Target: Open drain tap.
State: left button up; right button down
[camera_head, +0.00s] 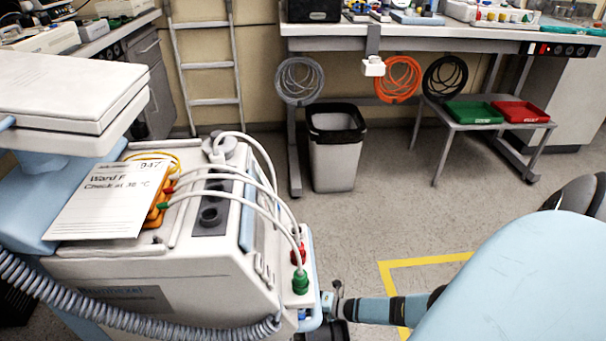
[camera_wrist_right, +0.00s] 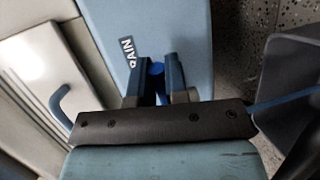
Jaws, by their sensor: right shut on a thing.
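The drain tap (camera_wrist_right: 157,70) is a small blue part on the light blue panel in the right wrist view, beside a dark label (camera_wrist_right: 126,52) reading "RAIN", its first letter cut off or hidden. My right gripper (camera_wrist_right: 156,78) is shut on the tap, one dark finger on each side, hiding most of it. In the head view my right arm reaches in from the right, low at the front right of the white pump unit (camera_head: 165,270). The tap cannot be made out there. My left gripper is not in view.
White hoses (camera_head: 262,150) run over the unit to green and red connectors (camera_head: 300,283). A grey coiled hose (camera_head: 120,305) hangs across its front. A bin (camera_head: 335,165) and a low table with green and red trays (camera_head: 472,113) stand behind. Floor between is clear.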

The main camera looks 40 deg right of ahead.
jog(key=shift+s+d+m+t+h+p, duration=0.1)
jog(key=shift+s+m+t+h+p, duration=0.15)
jog(key=shift+m+h, duration=0.3)
jog(key=shift+s+d+m+t+h+p, duration=0.15)
jog(key=shift+m+t+h+p, duration=0.2)
jog(key=shift+h, duration=0.3)
jog(key=c, duration=1.2)
grip_release()
jog(key=shift+o, duration=0.2)
jog(key=shift+s, duration=0.15)
